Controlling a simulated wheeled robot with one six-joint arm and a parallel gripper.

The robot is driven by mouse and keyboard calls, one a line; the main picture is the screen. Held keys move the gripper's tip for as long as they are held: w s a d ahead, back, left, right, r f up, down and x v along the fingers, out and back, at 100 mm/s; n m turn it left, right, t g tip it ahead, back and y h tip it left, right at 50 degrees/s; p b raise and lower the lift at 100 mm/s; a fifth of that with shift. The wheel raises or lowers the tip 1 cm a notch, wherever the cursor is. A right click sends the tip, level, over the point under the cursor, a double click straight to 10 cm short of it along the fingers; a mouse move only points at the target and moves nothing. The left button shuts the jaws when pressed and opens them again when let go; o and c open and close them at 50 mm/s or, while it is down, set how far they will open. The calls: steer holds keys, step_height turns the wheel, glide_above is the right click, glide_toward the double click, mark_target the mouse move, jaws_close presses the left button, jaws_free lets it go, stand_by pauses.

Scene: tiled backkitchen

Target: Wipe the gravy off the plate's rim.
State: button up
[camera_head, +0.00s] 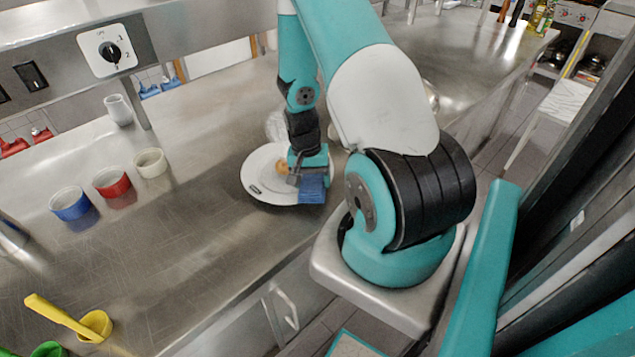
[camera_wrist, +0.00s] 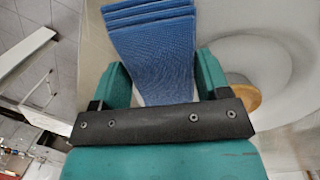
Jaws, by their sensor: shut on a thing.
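A white plate (camera_head: 262,200) lies on the steel counter, with a tan food piece (camera_head: 282,168) on it. A small dark mark shows on its left rim; I cannot tell whether it is gravy. My gripper (camera_head: 311,174) is over the plate's right side, shut on a folded blue cloth (camera_head: 314,190). The cloth hangs at the right front rim and hides part of it; contact is unclear. In the wrist view, the cloth (camera_wrist: 152,52) is between the fingers of my gripper (camera_wrist: 163,78). The plate (camera_wrist: 277,62) and the round tan food (camera_wrist: 243,97) are to the right.
Blue (camera_head: 70,203), red (camera_head: 112,182) and cream (camera_head: 150,163) bowls stand left of the plate. A white cup (camera_head: 118,109) is behind them. A yellow scoop (camera_head: 95,325) lies at the front left. Bare counter lies between the bowls and plate. The counter's front edge is close to the plate.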

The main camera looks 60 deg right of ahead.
steer(key=shift+w+d+f, duration=0.1)
steer(key=shift+w, duration=0.35)
steer(key=shift+w+r+p, duration=0.25)
steer(key=shift+r+p, duration=0.9)
steer(key=shift+r, duration=0.35)
steer(key=shift+w+r+p, duration=0.2)
steer(key=shift+r+p, duration=0.9)
steer(key=shift+r, duration=0.4)
steer(key=shift+w+r+p, duration=0.2)
steer(key=shift+r+p, duration=1)
steer(key=shift+r, duration=0.35)
steer(key=shift+f, duration=0.1)
steer(key=shift+d, duration=0.1)
